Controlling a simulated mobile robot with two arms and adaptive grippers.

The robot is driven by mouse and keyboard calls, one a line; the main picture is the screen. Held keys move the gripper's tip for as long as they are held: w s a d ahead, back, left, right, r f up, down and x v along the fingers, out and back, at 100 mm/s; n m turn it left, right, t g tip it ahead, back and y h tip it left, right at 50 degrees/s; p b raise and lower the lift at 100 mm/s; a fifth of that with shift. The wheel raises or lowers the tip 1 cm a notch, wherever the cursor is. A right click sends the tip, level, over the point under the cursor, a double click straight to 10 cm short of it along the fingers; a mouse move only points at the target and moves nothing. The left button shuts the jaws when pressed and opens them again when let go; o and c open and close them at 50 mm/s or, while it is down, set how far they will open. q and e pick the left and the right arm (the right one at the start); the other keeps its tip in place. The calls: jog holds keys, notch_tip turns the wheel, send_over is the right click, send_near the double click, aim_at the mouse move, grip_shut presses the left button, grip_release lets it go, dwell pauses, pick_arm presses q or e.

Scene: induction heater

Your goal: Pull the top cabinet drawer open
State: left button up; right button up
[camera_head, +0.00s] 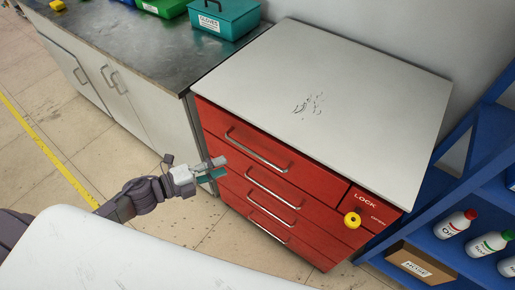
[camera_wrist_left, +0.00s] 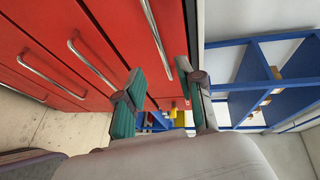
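The red cabinet (camera_head: 215,128) has a white top and a stack of drawers, all flush with its front. The top drawer (camera_head: 222,119) carries a long silver bar handle (camera_head: 257,151). My left gripper (camera_head: 220,167) is in front of the cabinet, to the left of and below that handle, and looks apart from it. In the left wrist view, the left gripper (camera_wrist_left: 166,90) is open and empty, with its two teal-padded fingers spread. The top handle (camera_wrist_left: 153,34) appears there beyond the gap between the fingers. My right gripper is not in view.
A yellow knob (camera_head: 352,220) sticks out beside the LOCK label. Blue shelving (camera_head: 487,140) with bottles and a cardboard box (camera_head: 420,263) stands at the right. A dark counter (camera_head: 130,45) with bins adjoins at the left. Tiled floor in front of the cabinet is free.

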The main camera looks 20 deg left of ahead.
aim_at(253, 154)
pick_arm(q)
jog(key=p+x, duration=0.2)
jog(key=x, duration=0.8)
jog(key=shift+w, duration=0.2)
jog(key=shift+x, duration=0.9)
jog(key=shift+f, duration=0.15)
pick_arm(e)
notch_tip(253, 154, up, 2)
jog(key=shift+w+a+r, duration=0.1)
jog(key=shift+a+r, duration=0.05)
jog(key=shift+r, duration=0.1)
pick_arm(q)
jog(key=shift+s, duration=0.1)
grip_shut()
